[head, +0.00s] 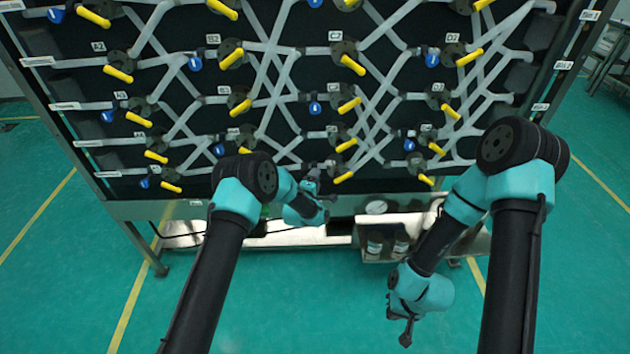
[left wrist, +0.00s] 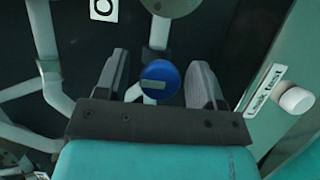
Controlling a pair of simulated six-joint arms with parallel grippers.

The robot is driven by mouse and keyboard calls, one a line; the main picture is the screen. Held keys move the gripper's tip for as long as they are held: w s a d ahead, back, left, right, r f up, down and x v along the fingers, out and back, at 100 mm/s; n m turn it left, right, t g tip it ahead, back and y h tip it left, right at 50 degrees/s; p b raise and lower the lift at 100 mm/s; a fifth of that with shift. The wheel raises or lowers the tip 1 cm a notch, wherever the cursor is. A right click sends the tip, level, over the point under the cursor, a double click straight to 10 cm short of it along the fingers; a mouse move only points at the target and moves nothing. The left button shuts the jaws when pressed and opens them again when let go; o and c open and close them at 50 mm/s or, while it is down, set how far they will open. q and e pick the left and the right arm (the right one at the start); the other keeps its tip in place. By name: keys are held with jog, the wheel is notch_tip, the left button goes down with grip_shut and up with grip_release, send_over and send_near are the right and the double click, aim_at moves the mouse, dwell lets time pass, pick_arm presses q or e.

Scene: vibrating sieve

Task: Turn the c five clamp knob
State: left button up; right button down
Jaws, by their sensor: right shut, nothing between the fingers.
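A blue clamp knob (left wrist: 160,82) with a small pale mark shows in the left wrist view, between the two dark fingers of my left gripper (left wrist: 158,86). The fingers are open, with a visible gap on each side of the knob. In the head view my left gripper (head: 311,178) is at the lower middle of the panel, beside a yellow handle (head: 343,178) at the bottom of the C column. The gripper hides the knob there, and I cannot read its label. My right gripper (head: 404,334) is shut and empty, low over the floor in front of the panel.
The dark panel (head: 80,130) carries grey tubes, yellow handles and other blue knobs, such as one (head: 315,108) higher in the C column. A white knob (left wrist: 296,100) sits on the frame near my left gripper.

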pick_arm(q)
jog(key=c, duration=0.9)
jog(key=shift+o, duration=0.2)
jog(key=shift+m, duration=0.4)
jog(key=m+g+y, duration=0.1)
jog(key=m, duration=0.2)
jog(key=shift+g, duration=0.3)
jog(key=m+g+y, duration=0.1)
jog(key=m+y, duration=0.1)
jog(key=m, duration=0.2)
jog(key=m+y, duration=0.2)
jog(key=m, duration=0.1)
jog(key=shift+m+g, duration=0.4)
jog(key=m+y, duration=0.2)
jog(key=m, duration=0.1)
jog(key=shift+y, duration=0.3)
